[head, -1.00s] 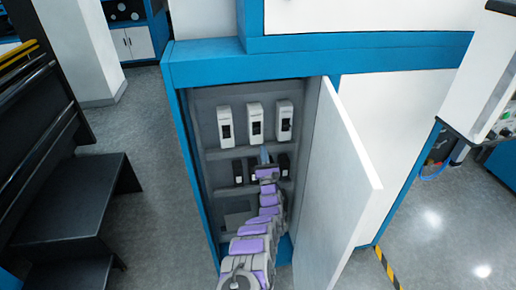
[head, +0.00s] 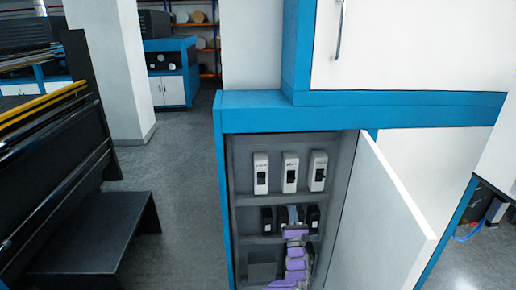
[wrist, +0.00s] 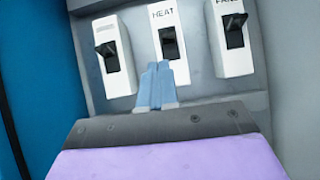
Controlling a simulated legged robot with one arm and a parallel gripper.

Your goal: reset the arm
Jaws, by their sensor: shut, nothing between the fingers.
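My gripper (head: 295,215) is inside the open cabinet, in front of the lower row of small black switches (head: 267,219). In the wrist view its blue fingers (wrist: 158,87) are together with nothing between them. They point up at the white switch labelled HEAT (wrist: 163,27), its lower end close above the fingertips. Whether they touch cannot be told. A switch with an unreadable label (wrist: 114,55) is on its left and one whose label is partly cut off (wrist: 234,37) on its right. The three white switches show in a row in the head view (head: 290,172).
The white cabinet door (head: 380,220) stands open to the right of my arm. The cabinet's blue frame (head: 226,200) is close on the left. A black bench (head: 95,235) stands farther left, with clear grey floor (head: 180,200) between.

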